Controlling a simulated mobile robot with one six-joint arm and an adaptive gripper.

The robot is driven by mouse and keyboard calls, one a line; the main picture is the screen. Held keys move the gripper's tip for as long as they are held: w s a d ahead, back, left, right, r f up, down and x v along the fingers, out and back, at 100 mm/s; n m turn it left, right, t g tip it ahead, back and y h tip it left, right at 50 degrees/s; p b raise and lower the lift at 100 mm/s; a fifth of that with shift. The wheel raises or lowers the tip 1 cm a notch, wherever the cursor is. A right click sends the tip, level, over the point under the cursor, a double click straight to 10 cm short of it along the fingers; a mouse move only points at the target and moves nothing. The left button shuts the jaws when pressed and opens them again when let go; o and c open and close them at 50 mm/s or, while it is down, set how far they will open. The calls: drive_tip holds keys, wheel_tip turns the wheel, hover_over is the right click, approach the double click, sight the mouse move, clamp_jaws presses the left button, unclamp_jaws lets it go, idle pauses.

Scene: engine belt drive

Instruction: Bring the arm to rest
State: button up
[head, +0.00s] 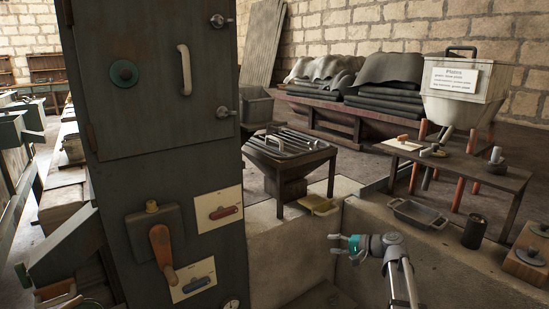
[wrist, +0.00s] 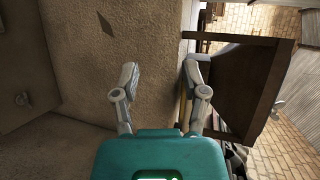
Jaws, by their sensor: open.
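My gripper (head: 334,244) is at the end of my arm, which comes up from the bottom right of the head view. Its two fingers are spread apart with nothing between them. In the wrist view my gripper (wrist: 160,80) also shows open, with a rough tan stone surface beyond the fingertips. In the head view it is in front of a low stone wall (head: 375,225), and I cannot tell whether it touches anything.
A tall dark cabinet (head: 160,160) with levers stands left of my gripper. A slatted table (head: 290,148) stands behind. On the right are a metal tray (head: 418,213), a dark cup (head: 474,232) and a bench (head: 460,168). Dark wood (wrist: 245,85) is close to the right finger in the wrist view.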

drive_tip(key=s+a+f+n+g+h, duration=0.3)
drive_tip(key=s+a+f+g+h, duration=0.15)
drive_tip(key=s+f, duration=0.4)
drive_tip(key=s+d+f+n+g+h, duration=0.1)
drive_tip(key=s+f+n+h, duration=0.1)
drive_tip(key=s+h, duration=0.35)
drive_tip(key=s+d+f+n+g+h, duration=0.1)
drive_tip(key=s+f+g+h, duration=0.15)
drive_tip(key=s, duration=0.55)
wheel_tip(320, 180, up, 32)
drive_tip(key=t+p, duration=0.1)
drive_tip(key=p, duration=3.1)
drive_tip(key=shift+s, duration=0.25)
